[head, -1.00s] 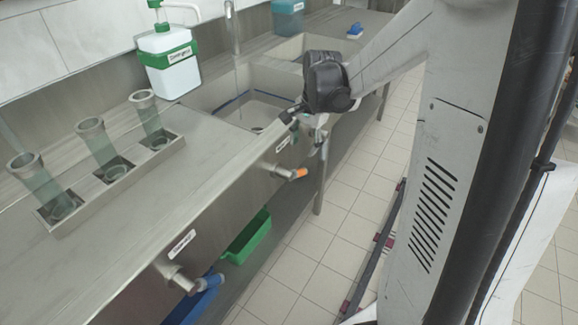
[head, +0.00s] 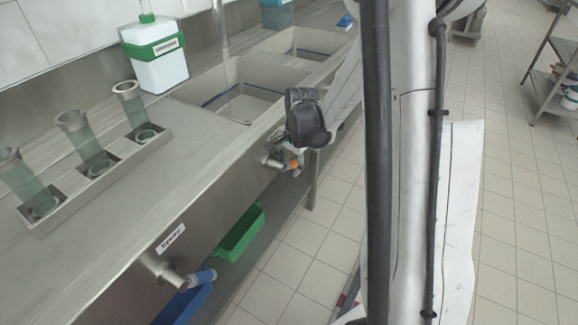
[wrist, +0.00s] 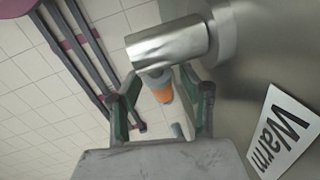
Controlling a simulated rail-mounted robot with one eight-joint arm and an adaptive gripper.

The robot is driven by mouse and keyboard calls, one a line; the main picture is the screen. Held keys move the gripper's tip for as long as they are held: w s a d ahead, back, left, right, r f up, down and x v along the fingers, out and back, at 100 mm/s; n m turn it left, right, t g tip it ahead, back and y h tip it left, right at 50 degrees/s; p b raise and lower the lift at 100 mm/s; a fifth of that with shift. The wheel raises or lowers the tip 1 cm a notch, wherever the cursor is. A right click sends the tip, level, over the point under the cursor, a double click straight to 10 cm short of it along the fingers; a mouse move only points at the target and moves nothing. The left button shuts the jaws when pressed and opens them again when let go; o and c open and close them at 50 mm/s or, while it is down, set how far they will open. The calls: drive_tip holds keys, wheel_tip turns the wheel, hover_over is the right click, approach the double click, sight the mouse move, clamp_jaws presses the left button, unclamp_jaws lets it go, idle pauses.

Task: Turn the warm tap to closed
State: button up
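The warm tap (wrist: 170,48) is a metal cylinder sticking out of the counter's steel front, with an orange-tipped handle (wrist: 162,92). A white label reading "Warm" (wrist: 283,130) is beside it. In the wrist view my gripper (wrist: 163,84) is open, with one finger on each side of the orange handle. I cannot tell whether either finger touches it. In the head view my gripper (head: 284,157) is at the tap, and the orange tip (head: 294,164) shows just below my dark wrist. My gripper hides most of the tap there.
A second tap with a blue handle (head: 201,277) is at lower left on the counter front. A green bin (head: 240,232) and a blue bin (head: 184,303) are below. Sinks (head: 232,92), a dispenser bottle (head: 160,68) and tubes in a rack (head: 166,133) are on the counter.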

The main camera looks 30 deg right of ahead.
drive_tip(key=shift+c, duration=0.3)
clamp_jaws()
